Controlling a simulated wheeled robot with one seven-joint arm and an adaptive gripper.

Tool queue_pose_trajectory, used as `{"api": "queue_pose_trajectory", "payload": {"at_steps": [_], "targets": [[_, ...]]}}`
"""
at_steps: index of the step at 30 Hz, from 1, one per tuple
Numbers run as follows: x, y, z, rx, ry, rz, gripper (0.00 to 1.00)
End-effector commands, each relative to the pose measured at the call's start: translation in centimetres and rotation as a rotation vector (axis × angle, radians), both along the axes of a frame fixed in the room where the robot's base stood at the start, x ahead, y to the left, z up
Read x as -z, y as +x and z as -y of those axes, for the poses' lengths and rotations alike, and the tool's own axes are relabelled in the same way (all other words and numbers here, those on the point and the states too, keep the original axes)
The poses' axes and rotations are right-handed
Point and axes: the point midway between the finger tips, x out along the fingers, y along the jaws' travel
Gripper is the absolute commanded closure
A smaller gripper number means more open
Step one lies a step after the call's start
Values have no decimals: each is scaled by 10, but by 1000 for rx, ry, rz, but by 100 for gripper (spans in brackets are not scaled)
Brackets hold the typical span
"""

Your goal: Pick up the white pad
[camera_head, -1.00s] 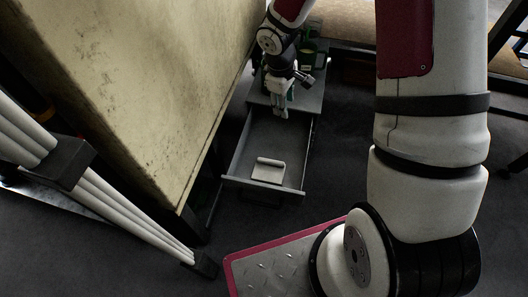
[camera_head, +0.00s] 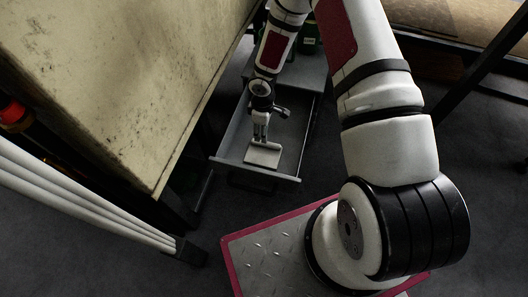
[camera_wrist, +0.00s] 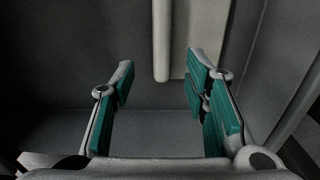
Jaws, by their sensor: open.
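The white pad (camera_head: 263,157) lies on the floor of the open grey drawer (camera_head: 287,178), near its front panel. It is a flat pale piece with a raised rounded ridge along one edge. My gripper (camera_head: 261,142) is just above the pad in the head view and partly hides it. In the wrist view my gripper (camera_wrist: 160,75) is open, with teal finger pads wide apart and nothing between them held. The pad's ridge (camera_wrist: 161,40) shows at the top centre, between the lines of the two fingers. I cannot tell whether a finger touches the pad.
The drawer's side walls stand close on both sides of my gripper. A large worn yellowish tabletop (camera_head: 110,80) rises left of the drawer. Green objects (camera_head: 308,35) stand behind it. Dark floor (camera_head: 335,140) is open to the right.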

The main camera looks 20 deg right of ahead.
Motion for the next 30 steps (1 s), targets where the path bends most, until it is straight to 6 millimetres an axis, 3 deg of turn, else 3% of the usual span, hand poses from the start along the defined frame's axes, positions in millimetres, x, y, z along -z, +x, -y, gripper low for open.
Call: {"api": "queue_pose_trajectory", "payload": {"at_steps": [8,17,26,27,30], "targets": [[21,0,0,0,1,1,58],[61,-3,-1,-1,1,-1,58],[65,-3,-1,0,0,1,58],[65,-3,-1,0,0,1,61],[65,-3,-1,0,0,1,83]]}}
